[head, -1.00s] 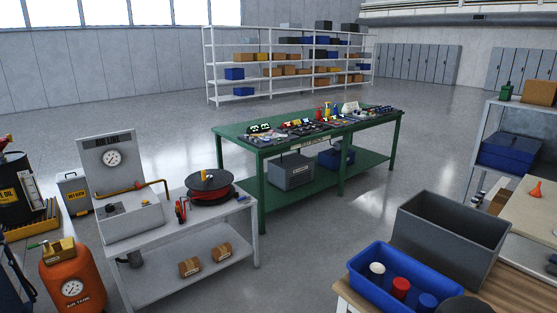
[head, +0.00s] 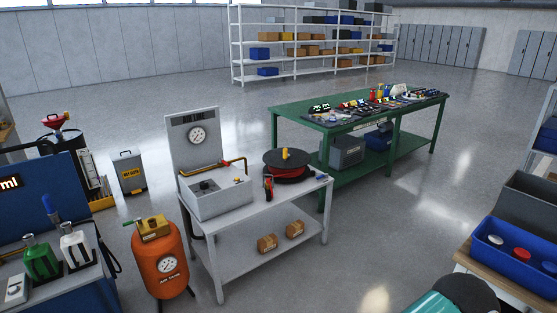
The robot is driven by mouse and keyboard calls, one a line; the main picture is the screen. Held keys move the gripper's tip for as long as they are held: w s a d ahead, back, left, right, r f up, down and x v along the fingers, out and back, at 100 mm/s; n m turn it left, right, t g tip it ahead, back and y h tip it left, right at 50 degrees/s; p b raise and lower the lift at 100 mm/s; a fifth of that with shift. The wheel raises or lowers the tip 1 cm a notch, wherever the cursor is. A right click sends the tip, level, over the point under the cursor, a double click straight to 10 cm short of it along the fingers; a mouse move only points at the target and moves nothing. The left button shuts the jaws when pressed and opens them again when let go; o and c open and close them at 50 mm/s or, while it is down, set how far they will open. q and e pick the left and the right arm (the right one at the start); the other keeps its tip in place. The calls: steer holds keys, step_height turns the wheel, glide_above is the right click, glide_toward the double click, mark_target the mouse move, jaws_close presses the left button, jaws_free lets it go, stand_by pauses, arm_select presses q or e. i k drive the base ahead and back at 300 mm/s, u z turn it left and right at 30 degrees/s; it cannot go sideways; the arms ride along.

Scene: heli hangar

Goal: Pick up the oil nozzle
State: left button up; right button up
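No part is clearly marked as the oil nozzle. A red and black handle-like piece (head: 268,188) stands at the front left of the hose reel (head: 288,164) on the light grey bench; it may be a nozzle, but it is too small to tell. A dark drum (head: 62,143) at the left has a red funnel-like piece (head: 56,120) on top. Neither of my grippers is in view.
An orange air tank (head: 160,262) stands left of the bench (head: 262,212). A blue cart (head: 40,205) with bottles is at the left edge. A green table (head: 300,108) with tools stands behind. A blue bin (head: 500,258) is at right. Open floor lies between.

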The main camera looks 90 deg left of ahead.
mark_target(46, 200)
steer(key=k, duration=0.8)
steer(key=z, duration=2.2)
steer(key=i, duration=0.1)
steer(key=u, duration=3.8)
steer(key=i, duration=0.25)
steer(key=u, duration=2.35)
steer(key=i, duration=1.65)
steer(key=z, duration=0.35)
